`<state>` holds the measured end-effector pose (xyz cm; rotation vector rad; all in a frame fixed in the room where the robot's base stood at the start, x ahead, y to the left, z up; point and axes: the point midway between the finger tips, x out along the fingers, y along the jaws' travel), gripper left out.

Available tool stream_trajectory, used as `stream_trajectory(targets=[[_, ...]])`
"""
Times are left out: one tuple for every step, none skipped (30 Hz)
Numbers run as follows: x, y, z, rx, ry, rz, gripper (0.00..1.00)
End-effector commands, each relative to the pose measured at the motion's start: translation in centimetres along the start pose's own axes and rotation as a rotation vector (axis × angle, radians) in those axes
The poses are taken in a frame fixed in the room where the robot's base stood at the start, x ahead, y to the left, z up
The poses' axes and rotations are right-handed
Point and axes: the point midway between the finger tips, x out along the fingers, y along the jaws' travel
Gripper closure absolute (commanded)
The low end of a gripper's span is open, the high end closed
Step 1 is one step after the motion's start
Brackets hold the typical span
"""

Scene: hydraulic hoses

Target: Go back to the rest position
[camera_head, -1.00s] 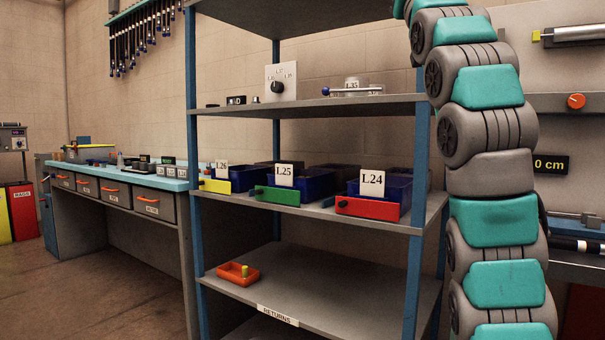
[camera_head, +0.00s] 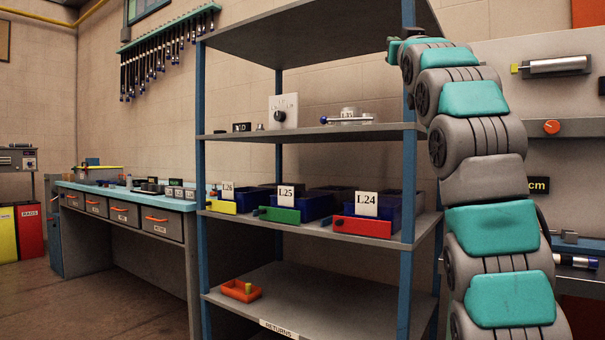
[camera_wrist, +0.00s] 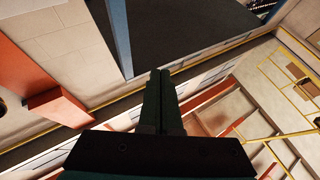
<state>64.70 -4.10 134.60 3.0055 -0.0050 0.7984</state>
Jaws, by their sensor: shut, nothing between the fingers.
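My gripper (camera_wrist: 160,88) shows in the wrist view as two dark fingers side by side, closed together with nothing between them. It points toward the upper part of the room, with wall, beams and yellow pipes behind it. In the head view my grey and teal arm rises along the right side and bends over at the top, in front of the shelf rack's right post. The gripper itself cannot be made out clearly there.
The shelf rack (camera_head: 360,283) holds blue bins L24 (camera_head: 395,212), L25 (camera_head: 310,206) and L26, and an orange tray (camera_head: 241,291) low down. A workbench (camera_head: 100,188) stands left. A wall panel (camera_head: 545,90) is close behind my arm. Floor at left (camera_head: 95,300) is clear.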

Motion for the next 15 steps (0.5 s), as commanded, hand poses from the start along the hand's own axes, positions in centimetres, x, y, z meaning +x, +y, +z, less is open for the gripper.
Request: stream_trajectory(targets=[[0.2, 0.0, 0.6, 0.001, -0.029, 0.006, 1.0], [0.3, 0.1, 1.2, 0.002, -0.05, 0.011, 1.0], [0.6, 0.3, 2.2, 0.003, -0.083, 0.019, 1.0], [0.7, 0.4, 3.0, 0.005, -0.108, 0.024, 1.0], [0.8, 0.5, 3.8, 0.006, -0.137, 0.03, 1.0], [0.9, 0.6, 5.1, 0.009, -0.18, 0.039, 1.0], [0.8, 0.7, 5.9, 0.011, -0.212, 0.045, 1.0], [0.7, 0.8, 7.1, 0.013, -0.249, 0.052, 1.0], [0.5, 1.0, 8.6, 0.017, -0.298, 0.062, 1.0], [0.3, 1.1, 9.7, 0.02, -0.334, 0.068, 1.0], [0.0, 1.3, 10.8, 0.022, -0.37, 0.075, 1.0], [-0.5, 1.4, 12.1, 0.025, -0.414, 0.083, 1.0], [-0.9, 1.6, 13.4, 0.028, -0.452, 0.09, 1.0], [-1.4, 1.6, 14.4, 0.031, -0.485, 0.095, 1.0], [-2.1, 1.7, 15.8, 0.035, -0.532, 0.102, 1.0]])
